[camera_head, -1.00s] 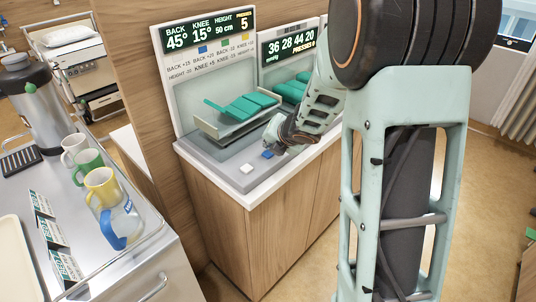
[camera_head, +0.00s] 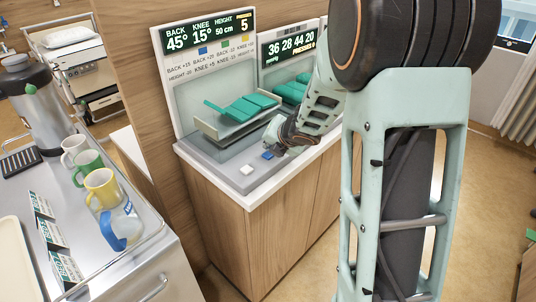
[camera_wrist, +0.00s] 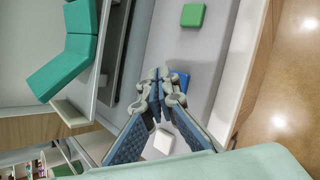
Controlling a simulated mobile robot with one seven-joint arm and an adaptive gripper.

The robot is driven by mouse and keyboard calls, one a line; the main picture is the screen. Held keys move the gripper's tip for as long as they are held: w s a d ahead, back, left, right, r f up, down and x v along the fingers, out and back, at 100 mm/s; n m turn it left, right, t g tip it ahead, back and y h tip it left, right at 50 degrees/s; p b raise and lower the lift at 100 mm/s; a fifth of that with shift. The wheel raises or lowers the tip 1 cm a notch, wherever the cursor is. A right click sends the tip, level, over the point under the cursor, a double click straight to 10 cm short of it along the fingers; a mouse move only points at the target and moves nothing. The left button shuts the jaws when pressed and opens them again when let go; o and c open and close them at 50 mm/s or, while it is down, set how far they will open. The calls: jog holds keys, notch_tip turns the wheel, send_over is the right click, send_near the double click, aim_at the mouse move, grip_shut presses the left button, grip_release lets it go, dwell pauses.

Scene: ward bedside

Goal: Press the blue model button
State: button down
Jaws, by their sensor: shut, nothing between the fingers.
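The blue button (camera_head: 267,155) sits on the grey base of the bed model, near its front edge. In the wrist view the blue button (camera_wrist: 181,81) shows just beyond my fingertips, partly hidden by them. My gripper (camera_head: 279,146) is low over the base beside the blue button. In the wrist view my gripper (camera_wrist: 160,88) has its fingertips together with nothing between them. Whether the tips touch the button I cannot tell. A white button (camera_head: 246,170) lies to the left of the blue one, and a green button (camera_wrist: 193,15) shows in the wrist view.
The model bed (camera_head: 238,106) with green cushions stands behind the buttons. The display panel (camera_head: 208,38) above reads BACK 45°, KNEE 15°, HEIGHT 50 cm and PRESSES 5. A steel trolley (camera_head: 150,262) with mugs stands at the left.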

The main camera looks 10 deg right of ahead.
aim_at(269, 155)
jog(key=shift+f+b, duration=0.45)
jog(key=shift+f+b, duration=0.4)
jog(key=shift+b, duration=0.05)
dwell(0.6)
jog(key=shift+r, duration=0.1)
jog(key=shift+r+p, duration=0.75)
jog(key=shift+p, duration=0.1)
notch_tip(269, 155, up, 5)
jog(key=p, duration=0.5)
jog(key=shift+r, duration=0.1)
